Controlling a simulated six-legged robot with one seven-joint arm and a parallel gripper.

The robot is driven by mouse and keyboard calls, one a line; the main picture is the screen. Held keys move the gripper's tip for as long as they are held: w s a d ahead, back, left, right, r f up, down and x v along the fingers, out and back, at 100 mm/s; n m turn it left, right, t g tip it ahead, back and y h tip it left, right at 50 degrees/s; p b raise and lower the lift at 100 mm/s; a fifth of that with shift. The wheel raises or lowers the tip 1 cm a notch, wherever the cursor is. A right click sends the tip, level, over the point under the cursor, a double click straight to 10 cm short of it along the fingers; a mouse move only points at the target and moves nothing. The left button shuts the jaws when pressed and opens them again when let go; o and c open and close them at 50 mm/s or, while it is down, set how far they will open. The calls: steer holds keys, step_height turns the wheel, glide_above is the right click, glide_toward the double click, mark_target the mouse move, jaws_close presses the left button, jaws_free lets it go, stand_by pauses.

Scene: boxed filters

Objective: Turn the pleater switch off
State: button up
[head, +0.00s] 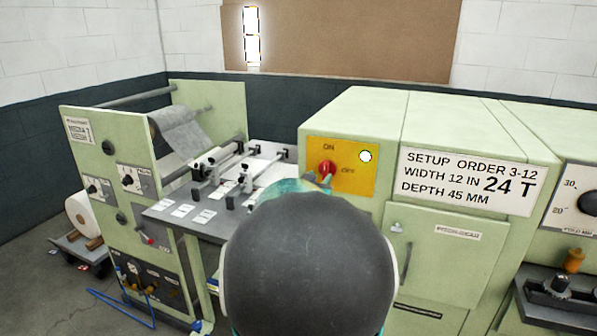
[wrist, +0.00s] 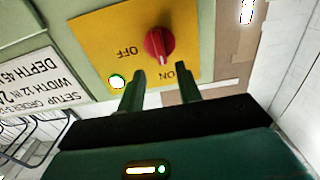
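The pleater switch is a red rotary knob (head: 327,168) on a yellow plate (head: 352,180) on the pale green cabinet. The knob (wrist: 159,45) also shows in the wrist view, where the plate appears turned around. Its pale pointer mark faces toward the ON label (wrist: 176,75), away from the OFF label (wrist: 126,51). A round lamp (wrist: 117,81) on the plate is lit green. My gripper (wrist: 160,69) is open and empty, its two fingers apart just short of the knob. In the head view my dark arm hides most of the gripper; its tips show just below the knob.
A setup order sign (head: 467,181) is on the cabinet right of the plate. A grey table (head: 205,225) with rods and clamps stands to the left, beside a roll stand (head: 85,150) with grey media. A cabinet door (head: 440,255) lies below the sign.

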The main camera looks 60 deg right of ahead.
mark_target(324, 169)
steer(key=d, duration=0.2)
steer(key=w+d, duration=0.1)
steer(key=d, duration=0.2)
steer(key=shift+d, duration=0.1)
steer(key=shift+c, duration=0.2)
jaws_close()
